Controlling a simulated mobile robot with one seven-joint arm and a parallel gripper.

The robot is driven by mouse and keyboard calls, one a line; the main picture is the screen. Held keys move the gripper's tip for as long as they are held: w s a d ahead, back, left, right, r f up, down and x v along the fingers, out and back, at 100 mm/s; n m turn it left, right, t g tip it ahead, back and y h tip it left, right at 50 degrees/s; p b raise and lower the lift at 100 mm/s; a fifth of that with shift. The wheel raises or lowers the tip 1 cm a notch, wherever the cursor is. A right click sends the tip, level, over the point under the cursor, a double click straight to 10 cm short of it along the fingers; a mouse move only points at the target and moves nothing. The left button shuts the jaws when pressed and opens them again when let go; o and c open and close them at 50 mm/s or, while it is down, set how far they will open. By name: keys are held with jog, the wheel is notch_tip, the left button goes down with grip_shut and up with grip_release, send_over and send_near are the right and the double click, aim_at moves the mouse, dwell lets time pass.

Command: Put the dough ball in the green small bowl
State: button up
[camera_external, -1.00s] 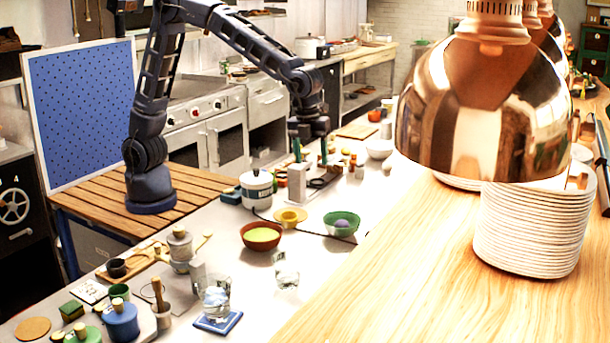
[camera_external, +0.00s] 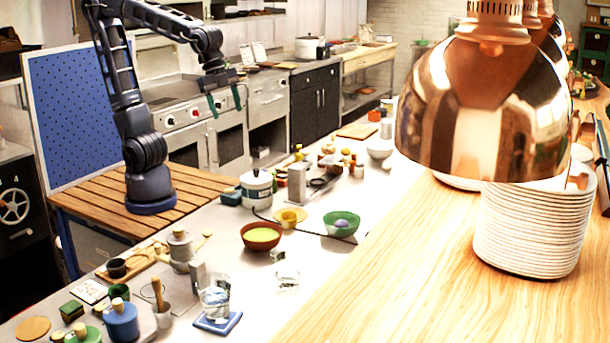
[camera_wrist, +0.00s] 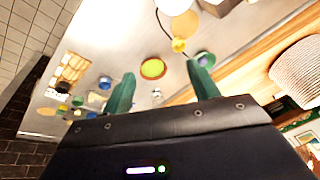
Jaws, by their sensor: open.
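The small green bowl (camera_external: 329,229) stands on the white counter, right of the middle in the external view. A pale purple ball (camera_external: 341,224), which looks like the dough ball, lies in it. In the wrist view the green bowl (camera_wrist: 212,57) shows just behind the tip of the right finger, with the ball (camera_wrist: 203,59) in it. My gripper (camera_external: 225,103) is open and empty, high above the counter and up to the left of the bowl. Its two green fingers (camera_wrist: 161,78) are spread apart in the wrist view.
A water glass (camera_external: 215,301) stands on a blue coaster. Copper lamps (camera_external: 485,105) hang above stacked plates (camera_external: 530,230) at right.

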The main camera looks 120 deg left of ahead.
jog(key=s+f+n, duration=0.1)
jog(key=s+n, duration=0.2)
jog(key=s, duration=0.4)
jog(key=s+f+n+t, duration=0.1)
jog(key=s+f+n, duration=0.1)
jog(key=s, duration=0.5)
jog(key=shift+s+d+n, duration=0.3)
jog(key=shift+d+n, duration=0.1)
